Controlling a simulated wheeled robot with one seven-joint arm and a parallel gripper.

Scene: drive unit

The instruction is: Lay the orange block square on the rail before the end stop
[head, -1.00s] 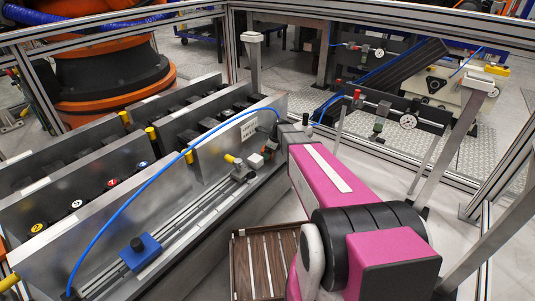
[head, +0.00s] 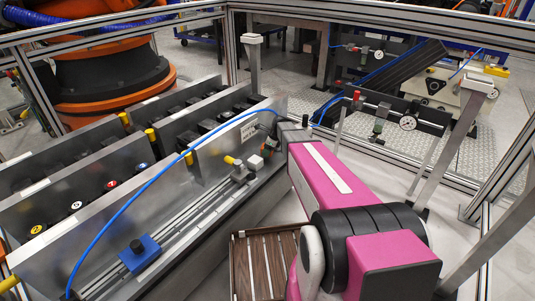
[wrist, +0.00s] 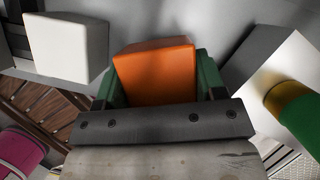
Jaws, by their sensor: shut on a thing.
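The orange block (wrist: 155,72) sits between the green fingers of my gripper (wrist: 157,80) in the wrist view, and the fingers are shut on it. Its underside and any contact below are hidden. In the head view my pink arm reaches to the far end of the long metal rail (head: 190,218), and the gripper is too small and covered there to read. A blue block with a black knob (head: 140,251) sits on the near part. I cannot tell which is the end stop.
A white block (wrist: 66,47) is left of the orange block, and a green cylinder with a yellow band (wrist: 295,105) is close on the right. A tall metal plate (head: 120,205) runs behind the rail, with a blue hose (head: 130,180) arching over. A brown slatted tray (head: 264,265) stands right.

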